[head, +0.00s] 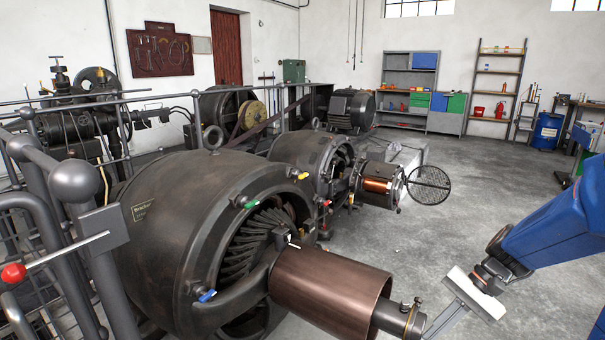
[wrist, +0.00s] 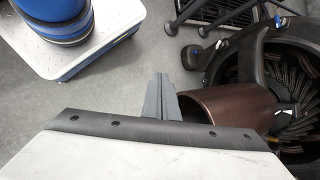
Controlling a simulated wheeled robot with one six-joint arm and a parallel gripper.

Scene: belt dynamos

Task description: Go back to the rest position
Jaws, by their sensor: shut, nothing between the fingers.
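My gripper (head: 434,330) is at the lower right in the head view, at the end of my blue arm. Its grey fingers are shut with nothing between them and point down and left, near the shaft end (head: 392,320) of the front dynamo (head: 185,215). In the wrist view the shut fingers (wrist: 160,88) show at the middle, just left of the copper-brown commutator (wrist: 228,105). The same commutator (head: 325,290) sticks out toward the lower right in the head view. I cannot tell whether the fingers touch anything.
A second dynamo (head: 308,160) and a smaller machine with a copper winding (head: 378,185) and a round mesh guard (head: 429,185) stand behind. A grey railing (head: 75,180) and red-knobbed lever (head: 14,272) are at left. The concrete floor (head: 480,205) at right is clear.

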